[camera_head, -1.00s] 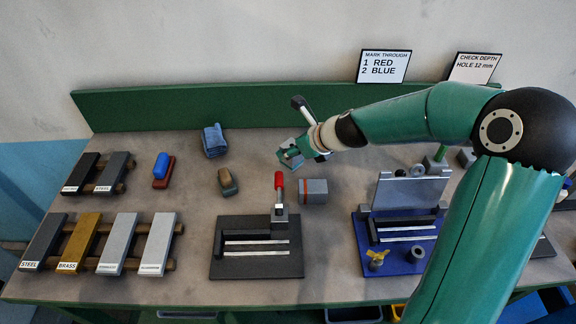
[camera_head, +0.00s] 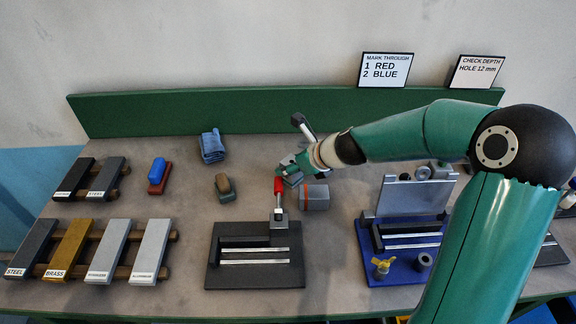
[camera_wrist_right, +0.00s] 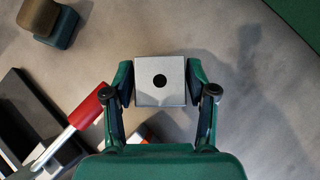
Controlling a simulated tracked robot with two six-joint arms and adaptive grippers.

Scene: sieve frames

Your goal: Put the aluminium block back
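A pale grey square block with a dark round hole (camera_wrist_right: 160,72), which looks like the aluminium block, sits between the two fingers of my right gripper (camera_wrist_right: 160,90). Both fingers touch its sides, and it appears held above the bench. In the head view the right gripper (camera_head: 290,166) is behind the red-handled clamp, with a grey block (camera_head: 293,179) at its fingertips. My left gripper is not in view.
The clamp's red handle (camera_head: 278,185) stands close to the gripper. A grey block with an orange band (camera_head: 315,197) lies just right of it. A blue fixture (camera_head: 402,268) stands further right.

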